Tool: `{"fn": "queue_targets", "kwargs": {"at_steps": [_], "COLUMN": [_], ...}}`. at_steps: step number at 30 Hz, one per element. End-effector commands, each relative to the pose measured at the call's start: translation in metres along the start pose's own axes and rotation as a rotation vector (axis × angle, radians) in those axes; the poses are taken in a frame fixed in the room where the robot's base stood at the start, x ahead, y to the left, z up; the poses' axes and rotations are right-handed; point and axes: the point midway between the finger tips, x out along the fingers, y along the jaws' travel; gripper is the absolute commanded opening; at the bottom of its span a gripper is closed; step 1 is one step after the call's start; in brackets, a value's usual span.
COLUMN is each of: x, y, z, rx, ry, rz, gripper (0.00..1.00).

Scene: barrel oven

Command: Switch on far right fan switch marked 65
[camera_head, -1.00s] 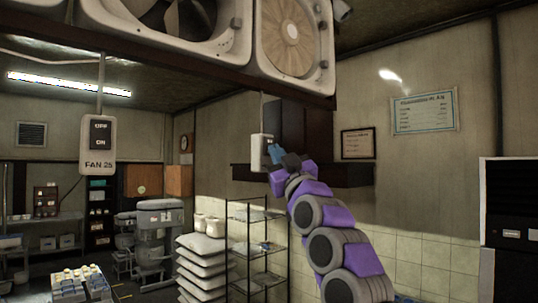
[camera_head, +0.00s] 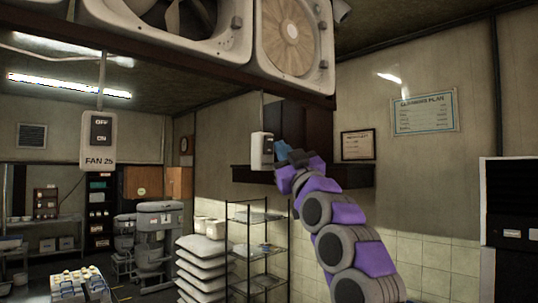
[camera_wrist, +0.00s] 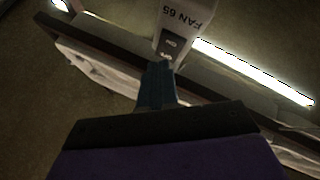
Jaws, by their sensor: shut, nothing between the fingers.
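The white switch box marked FAN 65 (camera_wrist: 181,22) is at the top middle of the wrist view, upside down, with a dark rocker (camera_wrist: 170,47) at its end nearest the gripper. Which way the rocker is pressed is too small to tell. In the head view the box (camera_head: 261,151) hangs under the fan beam, seen from the side. My gripper (camera_head: 281,150) is just to the right of it, in front of its switch face. Its shut, empty teal fingers (camera_wrist: 158,72) point at the rocker in the wrist view; whether they touch it is unclear.
A second switch box, FAN 25 (camera_head: 98,142), hangs at left. Large fans (camera_head: 292,37) sit on the dark beam (camera_head: 240,72) above. A dark wall shelf (camera_head: 345,176) is behind my arm. A wire rack (camera_head: 258,245) and stacked sacks (camera_head: 203,262) stand below.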

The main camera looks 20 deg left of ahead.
Motion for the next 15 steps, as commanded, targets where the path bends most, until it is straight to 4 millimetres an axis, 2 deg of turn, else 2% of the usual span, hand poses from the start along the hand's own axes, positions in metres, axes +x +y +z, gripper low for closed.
{"fn": "queue_targets", "kwargs": {"at_steps": [15], "x": [-0.032], "y": [0.023], "z": [-0.021], "rx": [-0.002], "ry": [0.002], "rz": [0.003], "gripper": [0.00]}}
